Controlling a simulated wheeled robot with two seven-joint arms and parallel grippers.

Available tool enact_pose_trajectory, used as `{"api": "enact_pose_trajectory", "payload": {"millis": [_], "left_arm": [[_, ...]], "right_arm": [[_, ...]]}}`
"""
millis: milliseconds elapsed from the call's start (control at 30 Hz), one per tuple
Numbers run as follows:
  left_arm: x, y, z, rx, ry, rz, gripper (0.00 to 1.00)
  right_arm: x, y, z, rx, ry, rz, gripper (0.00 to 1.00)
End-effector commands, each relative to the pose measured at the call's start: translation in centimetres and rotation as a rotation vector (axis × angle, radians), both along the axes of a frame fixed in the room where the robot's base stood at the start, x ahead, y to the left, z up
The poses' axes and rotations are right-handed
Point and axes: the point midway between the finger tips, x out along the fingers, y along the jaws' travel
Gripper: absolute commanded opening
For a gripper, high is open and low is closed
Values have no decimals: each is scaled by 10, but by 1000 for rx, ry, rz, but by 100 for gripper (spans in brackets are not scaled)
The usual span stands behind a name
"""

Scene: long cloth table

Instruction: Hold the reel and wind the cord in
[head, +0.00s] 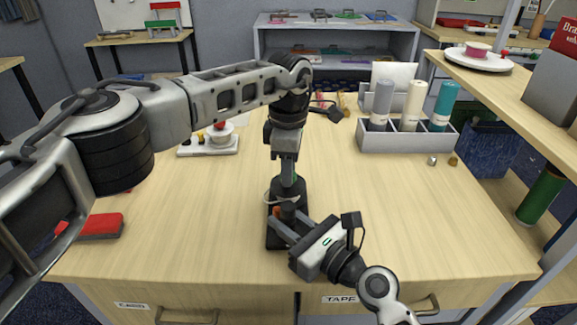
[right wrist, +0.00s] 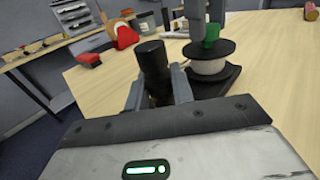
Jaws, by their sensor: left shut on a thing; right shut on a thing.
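The reel stands on a black base (head: 274,240) near the table's front middle. In the right wrist view its spool (right wrist: 208,66) is wound with white cord between black flanges. A green knob (right wrist: 211,34) rises from its top. My left gripper (head: 289,172) comes straight down from above and is shut on the green knob; its fingers (right wrist: 207,14) show at the top of the right wrist view. My right gripper (head: 281,222) is shut on a black upright post (right wrist: 152,62) beside the spool. The arms hide much of the reel in the head view.
A grey rack (head: 405,141) with several rolls stands at the back right. A white tray (head: 210,149) sits at the back left, and a red block (head: 95,226) at the left edge. The right front of the table is clear.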

Motion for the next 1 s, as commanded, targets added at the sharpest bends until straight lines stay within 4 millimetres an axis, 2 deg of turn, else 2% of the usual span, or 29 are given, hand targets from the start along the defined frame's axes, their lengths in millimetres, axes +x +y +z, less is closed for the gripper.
{"api": "enact_pose_trajectory", "payload": {"millis": [500, 533, 600, 867, 1000], "left_arm": [[1, 1, 1, 1, -3, -15, 7], [1, 1, 1, 1, -3, -15, 38], [1, 1, 1, 0, -2, -15, 52], [0, 0, 1, 0, -1, -16, 52], [1, 0, 11, 0, -3, -16, 52]], "right_arm": [[0, 0, -1, -1, 4, 1, 0], [0, 0, -1, -1, 4, 1, 0], [0, 0, -1, -1, 3, 1, 0], [0, 0, -1, -1, 1, 1, 0], [0, 0, -1, -1, 1, 1, 0]]}}
